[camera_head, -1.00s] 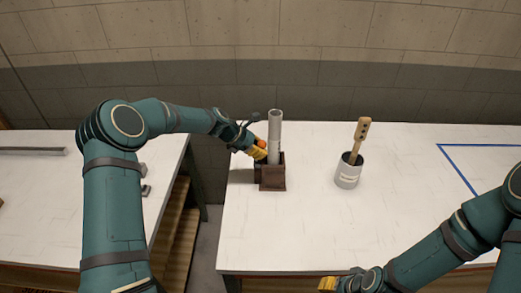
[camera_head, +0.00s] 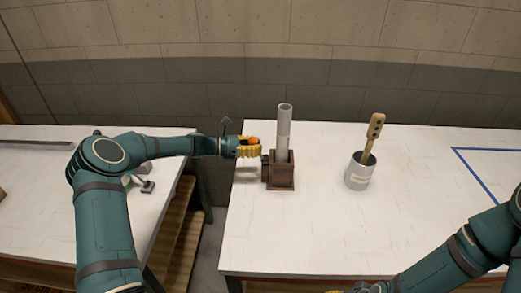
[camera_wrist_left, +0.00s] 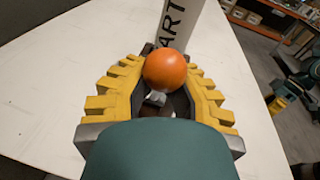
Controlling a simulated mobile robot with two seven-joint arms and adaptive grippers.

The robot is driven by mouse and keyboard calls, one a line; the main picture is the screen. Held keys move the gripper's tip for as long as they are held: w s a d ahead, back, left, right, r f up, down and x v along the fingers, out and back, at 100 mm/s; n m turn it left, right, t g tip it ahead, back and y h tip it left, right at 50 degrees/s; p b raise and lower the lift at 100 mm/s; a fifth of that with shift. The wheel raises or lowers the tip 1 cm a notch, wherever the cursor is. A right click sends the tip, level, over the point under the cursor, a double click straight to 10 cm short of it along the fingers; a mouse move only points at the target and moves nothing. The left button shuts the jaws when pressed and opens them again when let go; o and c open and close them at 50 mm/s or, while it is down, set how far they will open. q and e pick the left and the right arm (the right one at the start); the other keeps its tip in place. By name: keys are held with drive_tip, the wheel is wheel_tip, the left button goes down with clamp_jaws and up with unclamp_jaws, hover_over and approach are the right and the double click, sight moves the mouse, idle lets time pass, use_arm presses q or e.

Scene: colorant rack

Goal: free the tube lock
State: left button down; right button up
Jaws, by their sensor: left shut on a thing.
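A tall grey tube (camera_head: 284,125) stands upright in a brown square holder (camera_head: 281,178). A small dark block (camera_head: 265,166) sits on the holder's left side. My left gripper (camera_head: 250,147) is just left of that block, with its yellow fingers shut on an orange ball knob (camera_head: 253,141). In the left wrist view the orange knob (camera_wrist_left: 165,69) sits between the yellow fingers, and the tube (camera_wrist_left: 180,25) with dark letters rises behind it. The knob's link to the block is hidden.
A grey cup (camera_head: 358,175) with a wooden-handled tool (camera_head: 373,138) stands right of the holder. A blue outline (camera_head: 470,170) marks the white table's right part. A gap separates this table from the left one (camera_head: 30,185). The table front is clear.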

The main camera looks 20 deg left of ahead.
use_arm(q)
drive_tip(key=shift+a+r+t+h+b, duration=0.1)
drive_tip(key=shift+a+t+h+b, duration=0.45)
drive_tip(key=shift+h, duration=0.35)
drive_tip(key=shift+a, duration=0.1)
drive_tip(key=c, duration=0.7)
unclamp_jaws()
drive_tip(key=shift+s+a, duration=0.1)
drive_tip(key=shift+s, duration=0.05)
drive_tip(key=shift+o, duration=0.2)
drive_tip(key=shift+f, duration=0.2)
drive_tip(key=v, duration=1.1)
drive_tip(key=shift+s+a, duration=0.15)
drive_tip(key=shift+a, duration=0.25)
